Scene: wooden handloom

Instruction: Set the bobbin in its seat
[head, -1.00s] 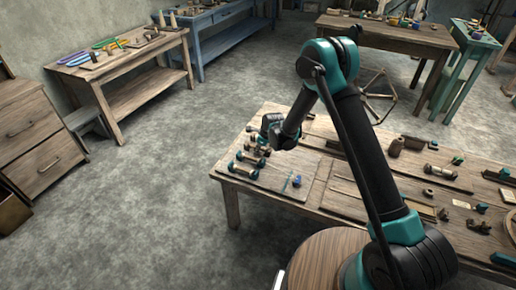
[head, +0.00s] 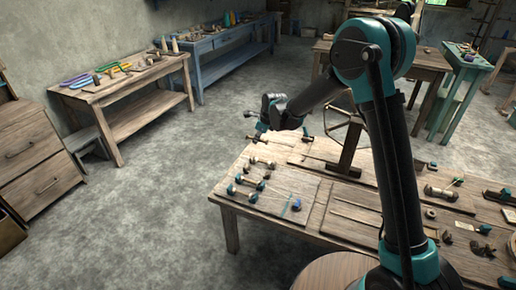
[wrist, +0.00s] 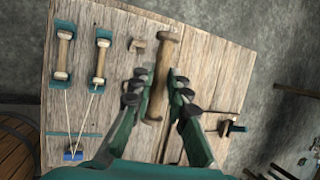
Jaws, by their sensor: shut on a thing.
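My gripper (wrist: 156,98) is shut on a wooden bobbin (wrist: 161,76), with a finger on each side of its shaft. In the head view my gripper (head: 262,128) is above the far left corner of the worktable, with the bobbin (head: 250,114) sticking out, apart from the board. Two bobbins (wrist: 64,52) (wrist: 101,60) sit in teal-ended holders on the board, left of the held one. A small tan bracket-like piece (wrist: 137,45) lies beside the held bobbin; I cannot tell whether it is the seat.
Pale threads run from the two seated bobbins to a blue piece (wrist: 72,155). The worktable (head: 232,208) has tools and small parts to the right. A dark upright post (head: 350,145) stands behind. Open floor lies left of the table.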

